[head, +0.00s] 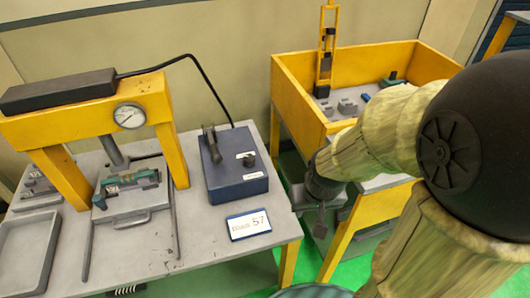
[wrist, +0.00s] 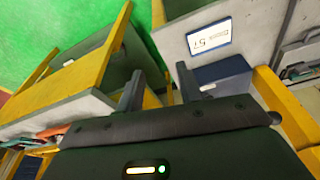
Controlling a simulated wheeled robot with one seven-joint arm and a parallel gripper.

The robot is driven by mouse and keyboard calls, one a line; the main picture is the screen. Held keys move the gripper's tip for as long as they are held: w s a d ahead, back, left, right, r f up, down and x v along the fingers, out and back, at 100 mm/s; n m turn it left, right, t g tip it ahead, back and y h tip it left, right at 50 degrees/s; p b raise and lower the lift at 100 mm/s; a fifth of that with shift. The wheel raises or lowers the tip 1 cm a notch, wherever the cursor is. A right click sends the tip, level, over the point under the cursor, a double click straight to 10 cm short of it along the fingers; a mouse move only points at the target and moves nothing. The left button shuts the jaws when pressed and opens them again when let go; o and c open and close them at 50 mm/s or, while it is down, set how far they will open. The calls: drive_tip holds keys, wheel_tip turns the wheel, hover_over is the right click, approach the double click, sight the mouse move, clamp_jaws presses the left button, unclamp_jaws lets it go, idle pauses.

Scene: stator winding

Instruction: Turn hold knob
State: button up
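A dark blue box (head: 235,180) stands on the grey table, right of the yellow press. On its top are a tall dark lever (head: 212,143) at the back left and a small dark knob (head: 248,160) at the right, each near a white label. I cannot tell which is the hold knob. My gripper (head: 320,217) hangs right of the box, beyond the table's right edge and apart from it. In the wrist view my gripper (wrist: 160,88) has its two fingers spread with nothing between them. A blue surface with a white label (wrist: 222,75) shows there; no knob is clear.
The yellow press (head: 90,105) holds a small green part (head: 130,181) beneath it. A black cable arches behind the box. A sign reading 57 (head: 248,224) lies at the table's front. A yellow-walled bin (head: 295,95) with parts stands behind my arm.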

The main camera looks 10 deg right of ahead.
drive_tip(key=shift+d, duration=0.2)
drive_tip(key=o, duration=0.5)
drive_tip(key=shift+w, duration=0.25)
wheel_tip(320, 180, up, 5)
drive_tip(key=m+g+b, duration=0.2)
drive_tip(key=m+g, duration=0.1)
drive_tip(key=m, duration=0.8)
hover_over(249, 157)
drive_tip(key=shift+f, duration=0.2)
drive_tip(key=shift+f, duration=0.1)
wheel_tip(249, 157, down, 17)
drive_tip(key=shift+f+p, duration=0.1)
drive_tip(key=shift+p, duration=0.75)
